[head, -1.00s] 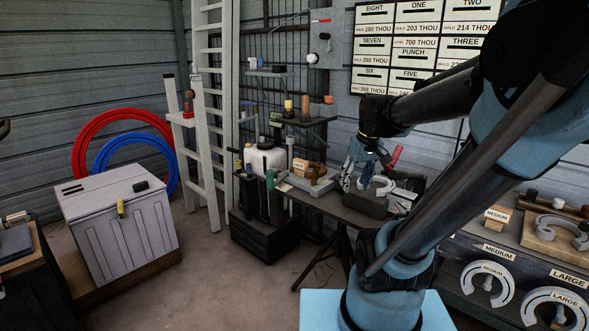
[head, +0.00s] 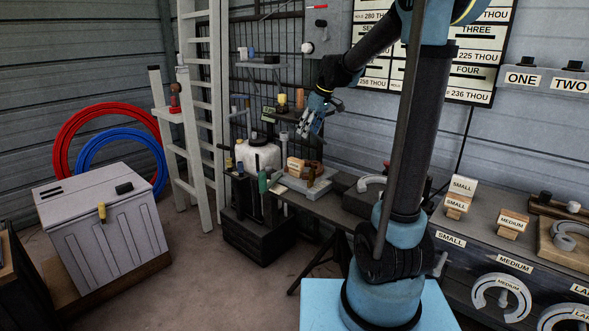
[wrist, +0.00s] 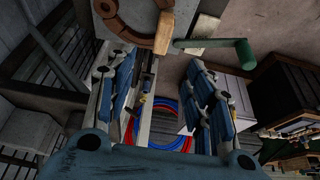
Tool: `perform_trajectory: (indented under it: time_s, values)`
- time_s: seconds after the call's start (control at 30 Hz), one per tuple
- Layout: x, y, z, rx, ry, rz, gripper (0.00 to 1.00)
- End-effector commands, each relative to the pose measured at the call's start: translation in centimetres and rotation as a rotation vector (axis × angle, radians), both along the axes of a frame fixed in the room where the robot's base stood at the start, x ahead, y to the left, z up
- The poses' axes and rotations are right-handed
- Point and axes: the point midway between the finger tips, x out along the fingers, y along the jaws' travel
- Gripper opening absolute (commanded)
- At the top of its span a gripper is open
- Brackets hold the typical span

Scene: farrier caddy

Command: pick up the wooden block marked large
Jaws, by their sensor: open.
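A wooden block with a pale label (head: 295,164) sits on a grey slab (head: 300,182) on the bench, left of my arm's base in the head view. Its label is too small to read surely now; it read LARGE in the earlier head frame. My gripper (head: 307,130) is open and empty, above and apart from the block. In the wrist view my open fingers (wrist: 172,95) point outward with nothing between them. A tan block-like piece (wrist: 203,43) shows there near their tips, without a readable label.
A small shelf (head: 290,116) is close to my gripper. Blocks marked small (head: 457,203) and medium (head: 512,222) stand on the right bench.

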Motion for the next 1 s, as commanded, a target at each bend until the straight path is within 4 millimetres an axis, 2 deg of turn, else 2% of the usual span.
perform_trajectory:
  time_s: [0.17,0.3,0.7,1.0]
  values:
    - [0.5,1.5,-1.8,0.001,-0.002,0.017,0.48]
    - [1.0,2.6,-4.1,0.001,-0.002,0.020,0.48]
    - [2.3,4.6,-9.8,0.001,-0.001,0.022,0.48]
    - [2.6,5.1,-11.4,0.001,-0.001,0.021,0.48]
